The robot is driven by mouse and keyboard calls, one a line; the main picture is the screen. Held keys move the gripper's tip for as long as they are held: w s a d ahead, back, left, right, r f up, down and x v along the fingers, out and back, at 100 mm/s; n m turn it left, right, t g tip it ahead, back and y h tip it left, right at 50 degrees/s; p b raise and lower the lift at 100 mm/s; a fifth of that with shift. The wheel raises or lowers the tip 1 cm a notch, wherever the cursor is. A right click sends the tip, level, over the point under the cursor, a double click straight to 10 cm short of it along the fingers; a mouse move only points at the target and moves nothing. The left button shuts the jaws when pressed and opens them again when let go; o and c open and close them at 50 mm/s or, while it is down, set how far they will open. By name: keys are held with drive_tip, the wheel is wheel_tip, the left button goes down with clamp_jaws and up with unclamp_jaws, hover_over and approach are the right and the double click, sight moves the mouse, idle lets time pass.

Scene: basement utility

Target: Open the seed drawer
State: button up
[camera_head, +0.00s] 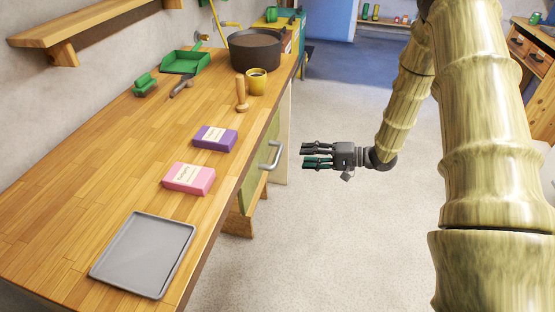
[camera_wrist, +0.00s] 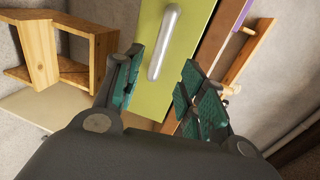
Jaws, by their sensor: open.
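The seed drawer appears to be the green front (camera_head: 251,187) under the wooden worktop, with a silver bar handle (camera_head: 272,156). It looks shut. In the wrist view the green front (camera_wrist: 199,22) shows with the handle (camera_wrist: 163,42) running at a slant. My gripper (camera_head: 304,154) is open and empty, to the right of the handle in the head view with a gap between them. Its fingers point toward the front. In the wrist view the handle shows ahead, between the two spread fingers (camera_wrist: 160,70). No label shows on the green front.
The worktop (camera_head: 70,180) holds a grey tray (camera_head: 145,254), a pink packet (camera_head: 188,178), a purple packet (camera_head: 214,138), a wooden dibber (camera_head: 241,95), a yellow pot (camera_head: 257,82) and a dark pot (camera_head: 254,50). The floor (camera_head: 320,240) beside the bench is clear.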

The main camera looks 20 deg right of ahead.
sight(278, 156)
drive_tip(key=x, duration=1)
drive_tip(key=shift+w+a+p, duration=0.15)
drive_tip(key=shift+a+p, duration=0.2)
drive_tip(key=shift+p, duration=0.05)
clamp_jaws()
